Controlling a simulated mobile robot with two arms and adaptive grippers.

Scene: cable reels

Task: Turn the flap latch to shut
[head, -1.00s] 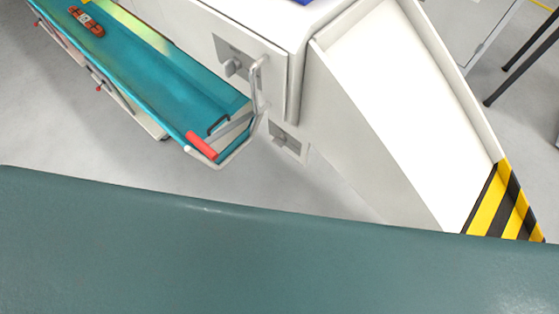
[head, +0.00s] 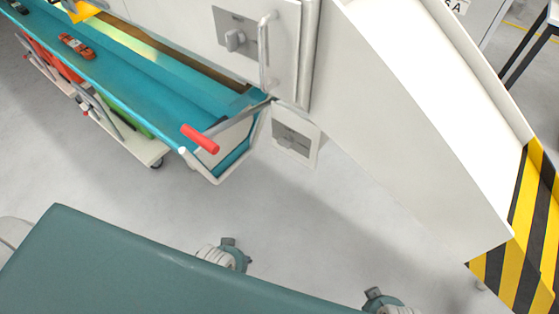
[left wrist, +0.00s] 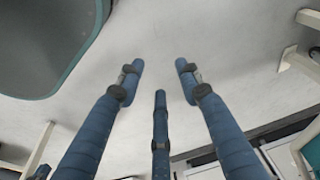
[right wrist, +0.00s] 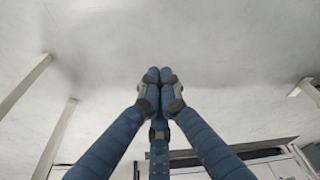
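In the head view a grey turn knob (head: 236,39) sits on a plate on the white cabinet door, beside an upright bar handle (head: 264,52). A second plate with a knob (head: 294,142) is on the lower panel below the door. I cannot tell which knob is the flap latch. In the left wrist view my left gripper (left wrist: 160,72) has its fingers spread, with nothing between them. In the right wrist view my right gripper (right wrist: 159,76) has its fingertips together, with nothing visible in them. Both wrist views show floor beyond; neither gripper is recognisable in the head view.
A white chute (head: 420,90) with a yellow-black striped end (head: 515,245) slopes down right. Floor (head: 320,215) between is clear.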

